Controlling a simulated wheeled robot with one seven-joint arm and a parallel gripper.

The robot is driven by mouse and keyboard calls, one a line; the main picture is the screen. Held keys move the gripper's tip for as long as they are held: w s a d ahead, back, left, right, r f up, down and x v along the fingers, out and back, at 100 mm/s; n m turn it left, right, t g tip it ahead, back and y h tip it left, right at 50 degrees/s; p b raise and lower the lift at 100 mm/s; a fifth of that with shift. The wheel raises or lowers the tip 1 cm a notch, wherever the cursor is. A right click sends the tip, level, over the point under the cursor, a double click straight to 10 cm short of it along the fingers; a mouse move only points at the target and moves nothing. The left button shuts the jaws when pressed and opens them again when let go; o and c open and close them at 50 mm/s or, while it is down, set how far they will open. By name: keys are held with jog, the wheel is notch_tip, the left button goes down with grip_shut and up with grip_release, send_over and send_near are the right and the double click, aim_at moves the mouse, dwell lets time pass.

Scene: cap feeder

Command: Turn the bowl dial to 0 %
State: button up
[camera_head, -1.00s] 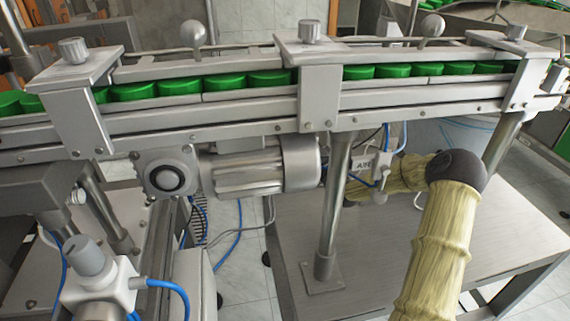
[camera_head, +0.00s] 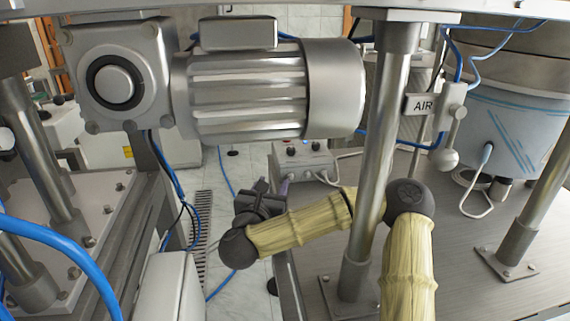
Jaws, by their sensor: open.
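A small grey control box (camera_head: 304,161) stands on the metal table, left of the steel post. Its top face carries small knobs or buttons, too small to read, so I cannot tell which is the bowl dial or its setting. My gripper (camera_head: 268,189) is open, in front of and to the left of the box. Its dark fingers are small and partly merge with the wrist. It appears apart from the box. A large round metal unit (camera_head: 508,115), perhaps the feeder bowl's base, stands at the right.
A steel post (camera_head: 380,150) rises close beside my arm. The grey motor (camera_head: 250,90) hangs above the gripper. An AIR-labelled valve (camera_head: 449,115) with a ball-ended lever is right of the post. Blue hoses (camera_head: 60,245) cross the left. Bare table (camera_head: 450,270) shows at lower right.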

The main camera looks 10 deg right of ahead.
jog(key=shift+d+r, duration=0.1)
jog(key=p+x, duration=0.1)
jog(key=p, duration=0.1)
jog(key=p+x, duration=0.3)
jog(key=p, duration=0.1)
jog(key=shift+w+d+r, duration=0.15)
jog(key=shift+w+r, duration=0.15)
jog(key=shift+w, duration=0.05)
jog(key=shift+w+p, duration=0.1)
jog(key=shift+p, duration=0.25)
jog(key=shift+w+d+p, duration=0.1)
jog(key=shift+w+p, duration=0.05)
jog(key=shift+p, duration=0.3)
jog(key=shift+w+p, duration=0.1)
jog(key=shift+p, duration=0.7)
jog(key=shift+p, duration=0.4)
